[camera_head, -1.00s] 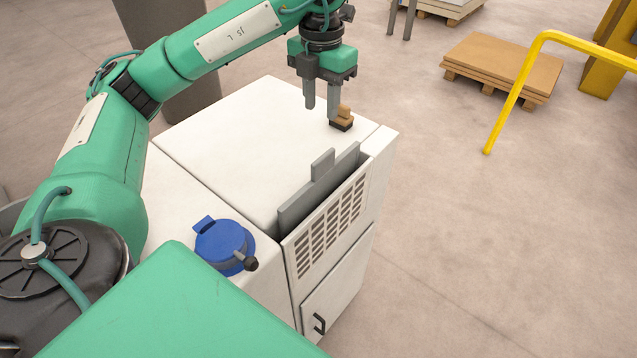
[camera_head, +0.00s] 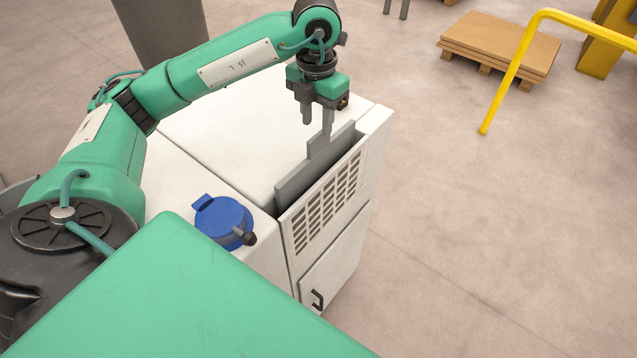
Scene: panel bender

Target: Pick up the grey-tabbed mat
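The grey-tabbed mat (camera_head: 297,182) stands on edge in the slot at the right front edge of the white cabinet top. Its grey tab (camera_head: 317,146) sticks up from its upper edge. My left gripper (camera_head: 317,129) points down just above the tab, with its two grey fingers apart and nothing visible between them. The right fingertip overlaps the tab in the picture; I cannot tell whether they touch. My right gripper is out of view.
The white cabinet (camera_head: 225,130) has a vented front (camera_head: 327,202). A blue lidded item with a black knob (camera_head: 222,218) sits on its near part. A yellow rail (camera_head: 515,70) and a pallet with brown sheets (camera_head: 500,45) stand on the floor at upper right.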

